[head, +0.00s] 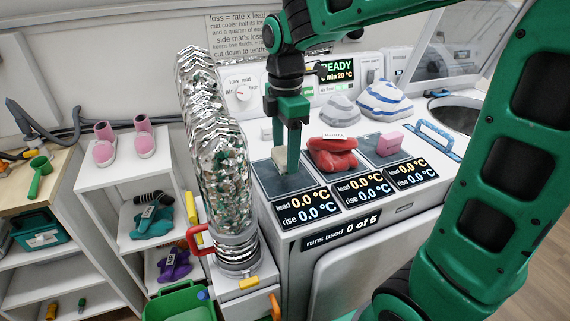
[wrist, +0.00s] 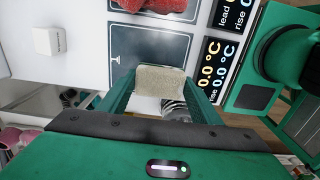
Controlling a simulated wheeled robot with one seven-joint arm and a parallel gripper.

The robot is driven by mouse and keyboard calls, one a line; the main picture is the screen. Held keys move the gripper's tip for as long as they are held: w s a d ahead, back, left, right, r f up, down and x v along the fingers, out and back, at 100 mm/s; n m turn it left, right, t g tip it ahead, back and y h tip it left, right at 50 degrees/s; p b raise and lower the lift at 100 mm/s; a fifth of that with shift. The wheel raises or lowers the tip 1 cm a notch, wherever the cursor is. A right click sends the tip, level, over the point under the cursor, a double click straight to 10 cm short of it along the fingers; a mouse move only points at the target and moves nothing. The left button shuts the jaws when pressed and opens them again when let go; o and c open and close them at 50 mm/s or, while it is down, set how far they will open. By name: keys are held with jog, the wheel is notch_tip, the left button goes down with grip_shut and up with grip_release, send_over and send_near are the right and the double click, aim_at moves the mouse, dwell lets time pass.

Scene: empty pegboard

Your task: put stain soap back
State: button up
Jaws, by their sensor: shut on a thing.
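A beige, bar-like block (head: 279,157), which looks like the stain soap, is between the fingers of my gripper (head: 287,163). My gripper is shut on it over the left dark mat (head: 266,180). In the wrist view the beige block (wrist: 160,80) fills the space between the fingertips, overlapping one end of the dark mat (wrist: 135,47). I cannot tell whether it touches the mat. A pink block (head: 389,144) lies on the right mat, and a small white block (wrist: 47,41) sits on the white top beside the left mat.
A shiny foil duct (head: 217,150) stands close left of my gripper. Pink boots (head: 122,144) stand on the left shelf.

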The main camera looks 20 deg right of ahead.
jog(key=shift+w+d+f, duration=0.25)
jog(key=shift+d+f, duration=0.1)
jog(key=shift+f, duration=1.9)
jog(key=o, duration=1.2)
jog(key=shift+f, duration=0.1)
jog(key=shift+o, duration=0.2)
